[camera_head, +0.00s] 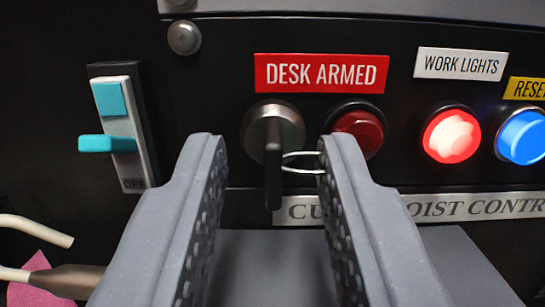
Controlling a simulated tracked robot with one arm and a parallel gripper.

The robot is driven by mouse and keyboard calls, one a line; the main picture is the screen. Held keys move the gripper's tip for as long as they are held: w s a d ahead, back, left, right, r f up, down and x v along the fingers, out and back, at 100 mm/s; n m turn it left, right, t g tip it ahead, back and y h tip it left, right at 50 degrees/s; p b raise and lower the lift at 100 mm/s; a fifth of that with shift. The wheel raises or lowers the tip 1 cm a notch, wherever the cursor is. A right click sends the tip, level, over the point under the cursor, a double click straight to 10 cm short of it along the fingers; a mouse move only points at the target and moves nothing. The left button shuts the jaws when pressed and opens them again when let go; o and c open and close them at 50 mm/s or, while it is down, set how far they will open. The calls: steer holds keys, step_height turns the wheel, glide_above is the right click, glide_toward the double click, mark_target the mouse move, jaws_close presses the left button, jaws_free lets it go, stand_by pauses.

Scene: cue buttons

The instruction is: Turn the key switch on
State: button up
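The key switch (272,130) is a round metal lock in the black panel, below the red "DESK ARMED" label (321,73). A dark key (273,175) stands in it with its flat head edge-on and upright. A thin metal ring (301,161) hangs from the key and reaches toward the right finger. My gripper (265,150) is open, with one grey finger on each side of the key. A gap shows between the key and the left finger. The ring seems to meet the right fingertip, but I cannot tell whether they touch.
A dark red lamp (360,130) sits right of the key, partly behind the right finger. A lit red button (451,135) and a blue button (522,136) are farther right. A teal-handled lever switch (108,143) is at left. A pale cable (36,230) lies lower left.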

jaws_close()
steer(key=shift+m, duration=0.3)
steer(key=m, duration=0.3)
steer(key=shift+h, duration=0.3)
steer(key=m+h+b, duration=0.1)
steer(key=m, duration=0.3)
steer(key=shift+a, duration=0.1)
steer(key=m+g+b, duration=0.1)
steer(key=m, duration=0.6)
steer(key=shift+h, duration=0.4)
steer(key=shift+f+m+g+b, duration=0.1)
steer(key=shift+m+g+b, duration=0.2)
steer(key=shift+m, duration=0.9)
steer(key=shift+f+m+g+b, duration=0.1)
steer(key=shift+m+g+b, duration=0.2)
steer(key=shift+m, duration=0.9)
steer(key=shift+d, duration=0.2)
